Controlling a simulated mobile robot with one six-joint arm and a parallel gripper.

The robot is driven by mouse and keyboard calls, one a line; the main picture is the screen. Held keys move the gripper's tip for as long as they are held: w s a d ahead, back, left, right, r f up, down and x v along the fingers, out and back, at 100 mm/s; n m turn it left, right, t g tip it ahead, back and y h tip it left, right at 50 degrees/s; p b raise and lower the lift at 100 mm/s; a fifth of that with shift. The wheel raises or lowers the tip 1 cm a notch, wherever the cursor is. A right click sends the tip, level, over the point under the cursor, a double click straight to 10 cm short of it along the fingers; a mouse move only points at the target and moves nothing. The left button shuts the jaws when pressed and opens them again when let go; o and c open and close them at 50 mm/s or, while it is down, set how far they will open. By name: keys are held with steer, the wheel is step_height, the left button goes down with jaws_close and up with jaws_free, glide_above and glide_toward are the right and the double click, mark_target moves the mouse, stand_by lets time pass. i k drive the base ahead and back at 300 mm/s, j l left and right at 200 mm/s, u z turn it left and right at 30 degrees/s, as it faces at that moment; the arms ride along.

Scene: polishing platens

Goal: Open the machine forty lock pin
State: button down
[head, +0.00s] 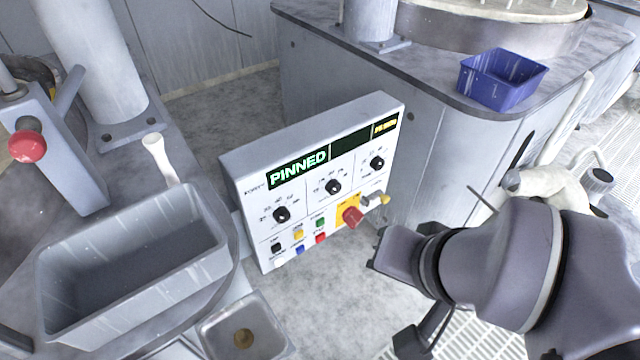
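The control panel (258,199) of the machine labelled forty stands in the middle of the head view, tilted, with a lit green display (298,170) reading PINNED. It carries black dials, coloured buttons and a red knob (352,217) on a yellow plate. A small pale lever-like part (375,199) sits at the panel's lower right edge; I cannot tell for sure if it is the lock pin. My gripper (376,236) is just below and right of this part, coming from the right. Its fingers are small and partly hidden, so contact and opening are unclear.
A grey bin (135,268) stands at the left, near a post with a red mushroom button (27,147). A blue tray (502,80) sits on the machine top (440,85) at upper right. A small metal tray (245,335) is below the panel. Floor shows behind it.

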mark_target(27, 145)
steer(key=u, duration=1.85)
